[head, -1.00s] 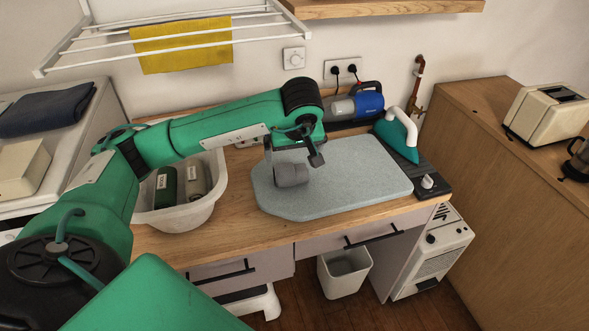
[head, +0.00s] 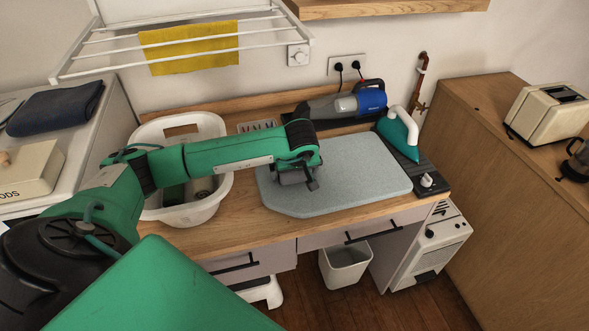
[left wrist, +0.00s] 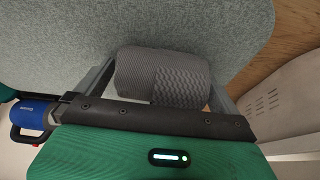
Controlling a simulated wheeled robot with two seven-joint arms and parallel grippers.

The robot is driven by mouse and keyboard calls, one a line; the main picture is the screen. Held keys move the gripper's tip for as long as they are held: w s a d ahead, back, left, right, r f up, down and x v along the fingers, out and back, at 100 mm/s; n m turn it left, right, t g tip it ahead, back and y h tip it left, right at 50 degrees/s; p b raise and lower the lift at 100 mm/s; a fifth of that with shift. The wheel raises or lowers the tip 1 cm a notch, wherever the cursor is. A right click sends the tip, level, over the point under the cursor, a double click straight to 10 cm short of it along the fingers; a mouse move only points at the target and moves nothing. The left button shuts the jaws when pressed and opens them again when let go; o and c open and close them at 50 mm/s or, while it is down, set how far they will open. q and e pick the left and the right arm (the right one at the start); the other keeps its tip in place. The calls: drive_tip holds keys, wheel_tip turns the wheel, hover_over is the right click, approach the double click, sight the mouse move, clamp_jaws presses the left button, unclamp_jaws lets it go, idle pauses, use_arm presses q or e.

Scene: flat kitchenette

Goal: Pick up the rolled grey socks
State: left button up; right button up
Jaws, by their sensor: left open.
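The rolled grey socks (left wrist: 163,80) lie on the pale grey-blue ironing pad (head: 355,170) on the desk. In the left wrist view they show as a ribbed grey roll between the two fingers of my left gripper (left wrist: 165,72). One finger stands at each end of the roll; I cannot tell whether either touches it. My left gripper (head: 297,181) is open and points down over the left part of the pad in the head view. It hides most of the socks there. My right gripper is not in view.
A white basket (head: 208,207) with dark rolled items stands left of the pad, partly under my left arm. A green iron (head: 399,138) and a blue handheld vacuum (head: 366,102) stand behind and to the right. The pad's right part is clear.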

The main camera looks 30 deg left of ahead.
use_arm(q)
drive_tip(key=c, duration=1)
drive_tip(key=shift+r, duration=0.1)
